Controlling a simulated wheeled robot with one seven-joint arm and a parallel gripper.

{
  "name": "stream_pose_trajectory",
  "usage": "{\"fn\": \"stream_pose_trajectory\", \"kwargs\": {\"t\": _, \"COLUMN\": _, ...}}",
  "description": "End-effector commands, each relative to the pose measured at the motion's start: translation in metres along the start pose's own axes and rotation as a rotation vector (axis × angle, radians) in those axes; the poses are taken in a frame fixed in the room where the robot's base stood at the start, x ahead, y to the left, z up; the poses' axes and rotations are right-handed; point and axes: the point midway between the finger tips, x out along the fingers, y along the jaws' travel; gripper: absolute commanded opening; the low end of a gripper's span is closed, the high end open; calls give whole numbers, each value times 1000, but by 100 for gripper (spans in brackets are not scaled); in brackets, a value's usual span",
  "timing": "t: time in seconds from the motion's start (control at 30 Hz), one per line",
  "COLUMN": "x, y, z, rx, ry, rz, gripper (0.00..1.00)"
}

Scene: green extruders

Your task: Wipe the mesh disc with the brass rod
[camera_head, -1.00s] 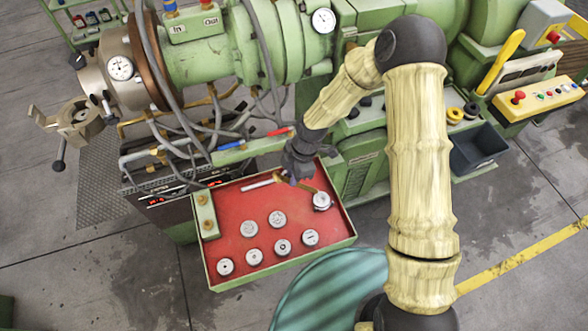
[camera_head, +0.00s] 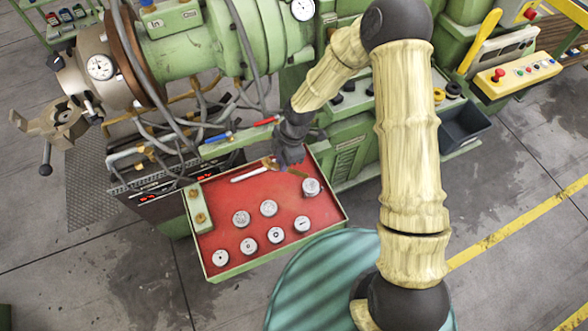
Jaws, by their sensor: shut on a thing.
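My gripper (camera_head: 287,162) is over the back right part of the red tray (camera_head: 222,190), pointing down. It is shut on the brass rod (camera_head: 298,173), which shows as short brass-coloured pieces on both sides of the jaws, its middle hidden. The rod's right end is close to a pale round disc (camera_head: 311,187) at the tray's right side; I cannot tell whether they touch. Several other small round discs (camera_head: 269,208) lie in the middle and front of the tray. Their faces are too small to tell surely which is the mesh disc.
A silvery rod (camera_head: 250,173) lies at the tray's back, left of my gripper. A green block with brass fittings (camera_head: 198,208) stands at the tray's left edge. The green extruder (camera_head: 200,40) and its hoses rise behind. A dark bin (camera_head: 467,133) is at the right.

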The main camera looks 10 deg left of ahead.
Motion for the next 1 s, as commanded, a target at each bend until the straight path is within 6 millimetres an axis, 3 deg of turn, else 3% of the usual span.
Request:
{"fn": "stream_pose_trajectory", "kwargs": {"t": 0.2, "x": 0, "y": -4, "z": 14, "rx": 3, "ry": 23, "rz": 0, "gripper": 0}}
{"fn": "stream_pose_trajectory", "kwargs": {"t": 0.67, "x": 1, "y": -5, "z": 21, "rx": 47, "ry": 25, "rz": 13, "gripper": 0}}
{"fn": "stream_pose_trajectory", "kwargs": {"t": 0.77, "x": 1, "y": -6, "z": 33, "rx": 181, "ry": 24, "rz": 49, "gripper": 0}}
{"fn": "stream_pose_trajectory", "kwargs": {"t": 0.87, "x": 2, "y": -8, "z": 57, "rx": 424, "ry": 23, "rz": 114, "gripper": 0}}
{"fn": "stream_pose_trajectory", "kwargs": {"t": 1.0, "x": 0, "y": -14, "z": 110, "rx": 899, "ry": 21, "rz": 246, "gripper": 0}}
